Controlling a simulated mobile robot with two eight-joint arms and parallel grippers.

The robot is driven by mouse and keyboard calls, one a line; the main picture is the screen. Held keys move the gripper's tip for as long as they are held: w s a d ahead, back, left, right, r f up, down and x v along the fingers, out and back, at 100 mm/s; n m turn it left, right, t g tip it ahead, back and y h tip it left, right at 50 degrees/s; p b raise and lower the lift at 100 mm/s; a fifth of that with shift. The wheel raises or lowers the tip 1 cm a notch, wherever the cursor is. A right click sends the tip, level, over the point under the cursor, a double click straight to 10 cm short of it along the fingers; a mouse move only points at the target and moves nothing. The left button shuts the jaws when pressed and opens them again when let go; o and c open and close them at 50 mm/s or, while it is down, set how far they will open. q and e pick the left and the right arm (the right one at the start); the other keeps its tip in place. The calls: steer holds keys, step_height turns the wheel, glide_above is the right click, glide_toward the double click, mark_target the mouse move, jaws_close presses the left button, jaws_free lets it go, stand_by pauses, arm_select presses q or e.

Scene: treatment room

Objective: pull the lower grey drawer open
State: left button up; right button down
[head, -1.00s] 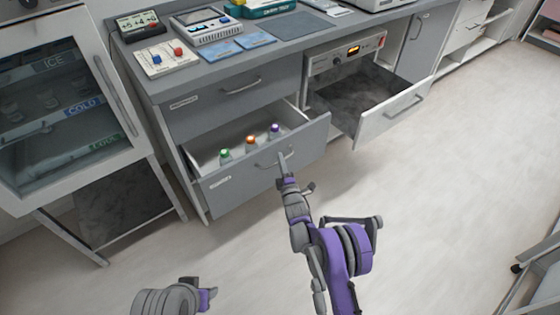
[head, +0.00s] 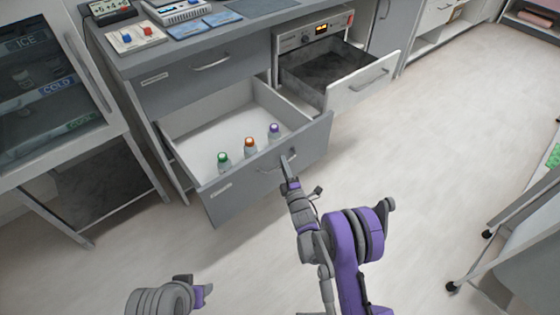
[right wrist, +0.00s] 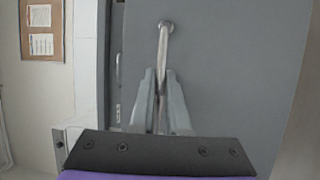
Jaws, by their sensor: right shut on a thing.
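The lower grey drawer (head: 235,187) stands well out from the cabinet in the head view, its white inside showing. Three small bottles with green (head: 224,160), orange (head: 250,146) and purple (head: 274,131) caps stand upright in it near its front. My right gripper (head: 287,170) is at the drawer's front, shut on its metal handle (head: 268,169). In the right wrist view the handle (right wrist: 164,45) runs between the two fingers, against the grey front. My left gripper (head: 194,290) is low in the head view, away from the drawer; its fingers are too unclear to judge.
The closed upper grey drawer (head: 200,75) is above. To the right, a white-fronted drawer (head: 362,85) stands open. A glass-fronted cabinet (head: 50,90) is at the left. A cart (head: 520,240) on casters stands at the right edge. The floor (head: 430,150) between is clear.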

steer(key=shift+s+d, duration=0.35)
steer(key=shift+s, duration=0.05)
steer(key=c, duration=0.9)
jaws_free()
steer(key=b+v, duration=0.3)
steer(key=v, duration=0.7)
steer(key=shift+s+d, duration=0.1)
steer(key=shift+s, duration=0.3)
steer(key=shift+r, duration=0.1)
